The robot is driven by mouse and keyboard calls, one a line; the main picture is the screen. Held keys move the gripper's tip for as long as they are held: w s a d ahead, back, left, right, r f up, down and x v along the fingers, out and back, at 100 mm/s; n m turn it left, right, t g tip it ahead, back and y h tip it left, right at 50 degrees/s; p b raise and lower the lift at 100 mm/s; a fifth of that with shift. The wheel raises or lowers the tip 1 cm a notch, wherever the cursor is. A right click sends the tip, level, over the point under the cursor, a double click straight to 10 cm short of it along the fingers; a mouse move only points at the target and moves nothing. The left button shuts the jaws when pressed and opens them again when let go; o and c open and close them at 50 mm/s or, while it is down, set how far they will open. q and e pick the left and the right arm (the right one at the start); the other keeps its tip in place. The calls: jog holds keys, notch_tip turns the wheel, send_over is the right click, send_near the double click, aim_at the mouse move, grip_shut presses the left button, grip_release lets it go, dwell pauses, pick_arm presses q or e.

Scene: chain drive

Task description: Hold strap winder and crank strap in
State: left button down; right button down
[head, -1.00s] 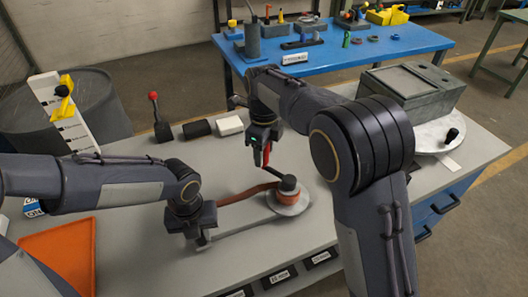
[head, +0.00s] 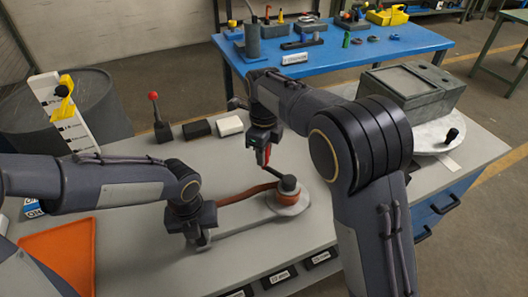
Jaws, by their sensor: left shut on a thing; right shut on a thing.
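The strap winder lies on the grey bench, with a long flat grey bar (head: 247,233) and a round plate (head: 299,209) at its right end. An orange-brown strap (head: 243,193) runs from near my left gripper to the spool (head: 287,196) on the plate. A dark crank arm (head: 276,181) sits on top of the spool. My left gripper (head: 201,241) is shut on the bar's left end. My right gripper (head: 262,160) points down and is shut on the crank's red handle (head: 263,155), behind the spool. The fingers partly hide the handle.
A black block (head: 197,129), a white block (head: 230,125) and a red-knobbed lever (head: 157,118) stand behind the winder. An orange tray (head: 60,254) lies at left. A grey box (head: 411,87) on a round plate stands at right.

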jog(key=shift+w+d, duration=0.25)
jog(key=shift+d, duration=0.05)
